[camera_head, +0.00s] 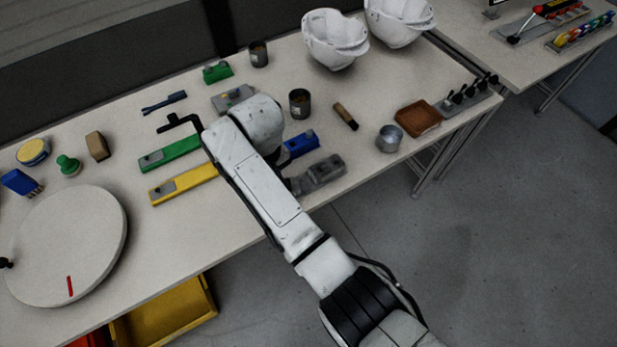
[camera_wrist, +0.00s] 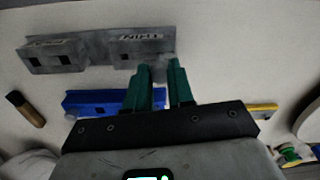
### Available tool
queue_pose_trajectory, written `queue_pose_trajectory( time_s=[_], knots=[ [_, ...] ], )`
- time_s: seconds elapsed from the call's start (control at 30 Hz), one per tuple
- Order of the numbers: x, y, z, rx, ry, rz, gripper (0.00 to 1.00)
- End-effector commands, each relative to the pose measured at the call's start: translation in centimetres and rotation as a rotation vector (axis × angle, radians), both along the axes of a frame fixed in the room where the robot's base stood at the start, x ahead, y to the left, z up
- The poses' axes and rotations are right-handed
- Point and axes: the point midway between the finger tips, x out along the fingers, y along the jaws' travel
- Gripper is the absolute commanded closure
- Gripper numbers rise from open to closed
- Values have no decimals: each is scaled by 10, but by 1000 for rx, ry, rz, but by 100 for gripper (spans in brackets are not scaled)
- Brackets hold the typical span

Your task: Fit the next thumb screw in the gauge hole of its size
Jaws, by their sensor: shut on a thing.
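My gripper (camera_wrist: 158,88) has green fingers and is shut on a small grey piece, likely the thumb screw (camera_wrist: 158,71), mostly hidden between the fingertips. The fingertips are at the near right edge of a grey gauge block (camera_wrist: 148,45) with dark lettering and a dark square hole. I cannot tell whether the screw touches it. A second grey section (camera_wrist: 50,56) with dark square holes stands to its left. The grey blocks also show in the head view (camera_head: 318,173), right of my arm. My gripper is hidden behind my arm there.
A blue block (camera_wrist: 85,102) lies below the gauge in the wrist view. In the head view, green (camera_head: 170,153) and yellow (camera_head: 184,184) blocks lie left of my arm. A dark cup (camera_head: 299,103), brown tray (camera_head: 417,119) and metal cup (camera_head: 389,138) stand right.

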Motion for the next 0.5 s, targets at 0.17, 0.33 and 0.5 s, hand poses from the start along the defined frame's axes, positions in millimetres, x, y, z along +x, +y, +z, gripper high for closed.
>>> queue_pose_trajectory(
  time_s=[0.17,0.33,0.5],
  knots=[
    [0,0,-2,0,0,0,100],
    [0,0,-5,0,0,0,100],
    [0,0,-7,0,0,0,100]
  ],
)
